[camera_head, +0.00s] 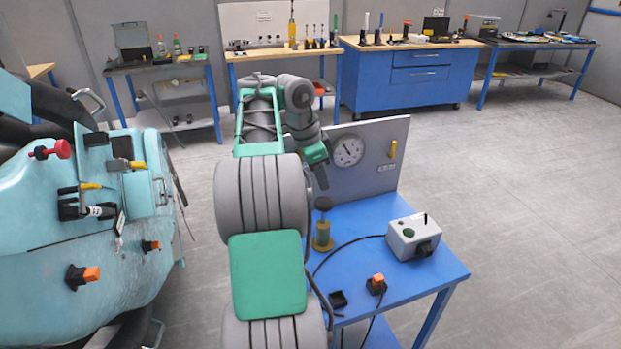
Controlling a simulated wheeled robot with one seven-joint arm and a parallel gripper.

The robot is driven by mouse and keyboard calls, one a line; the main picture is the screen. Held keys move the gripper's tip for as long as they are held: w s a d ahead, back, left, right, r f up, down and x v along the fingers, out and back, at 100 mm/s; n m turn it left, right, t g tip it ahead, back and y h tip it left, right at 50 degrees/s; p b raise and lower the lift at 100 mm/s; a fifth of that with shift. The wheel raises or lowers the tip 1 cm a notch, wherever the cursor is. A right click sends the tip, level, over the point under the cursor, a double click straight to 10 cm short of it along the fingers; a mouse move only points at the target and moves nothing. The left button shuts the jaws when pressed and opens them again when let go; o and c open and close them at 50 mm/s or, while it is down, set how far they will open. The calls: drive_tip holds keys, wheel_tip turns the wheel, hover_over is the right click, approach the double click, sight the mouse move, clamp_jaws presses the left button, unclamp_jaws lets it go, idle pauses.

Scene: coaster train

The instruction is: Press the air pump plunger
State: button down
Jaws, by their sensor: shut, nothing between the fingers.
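The air pump plunger (323,203) has a dark round knob on top of a yellow upright body (322,236). It stands on the blue table (360,213), left of the grey control box. My gripper (320,180) is shut and empty. In the picture its tip appears just above the plunger knob, pointing down. There seems to be a small gap between them, but the depth is hard to judge. My grey and green arm covers the left part of the table.
A panel (378,160) with a round gauge (348,151) stands at the table's back. A grey box (414,237) and an orange-topped connector (376,283) sit on the right. A black cable (345,243) curves beside the pump. A teal train car (90,220) is at left. Open floor (520,200) lies right.

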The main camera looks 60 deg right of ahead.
sight(318, 203)
drive_tip(key=shift+f+b, duration=0.75)
drive_tip(key=shift+f, duration=1.15)
wheel_tip(318, 203, down, 6)
drive_tip(key=b, duration=0.5)
drive_tip(key=shift+a, duration=0.15)
drive_tip(key=d+p+v, duration=0.1)
drive_tip(key=p+v, duration=0.9)
drive_tip(key=v, duration=0.4)
drive_tip(key=shift+s+r+p, duration=0.3)
drive_tip(key=shift+r+p, duration=0.1)
drive_tip(key=shift+r, duration=0.05)
